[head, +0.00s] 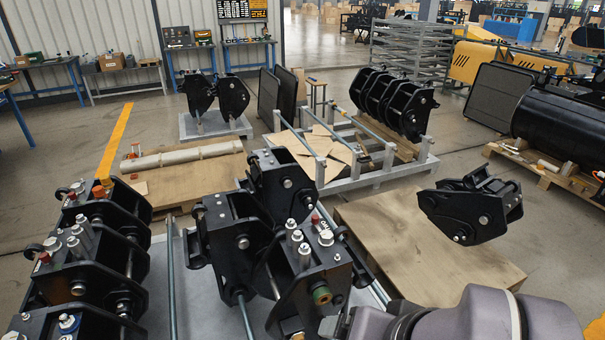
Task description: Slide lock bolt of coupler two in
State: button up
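Several black quick couplers stand in two groups in the head view. One group (128,255) is at the left. The other (232,240) is in the middle, above a grey metal surface. I see no number marking coupler two, so I cannot tell which one it is. I cannot tell whether that end is a lock bolt. My grey arm crosses the bottom right, close to this coupler. My gripper does not show.
A wooden board (440,262) lies right of the middle group, with a black coupler (470,208) over it. A metal frame (345,183) with more couplers (393,103) stands behind. A pale beam (180,155) lies on a pallet.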

aim_at(315, 218)
jog(key=i+l+z, duration=0.15)
jog(key=i+l, duration=0.25)
jog(key=i, duration=0.15)
jog(key=i+l+z, duration=0.1)
jog(key=i+l, duration=0.2)
jog(key=i, duration=0.2)
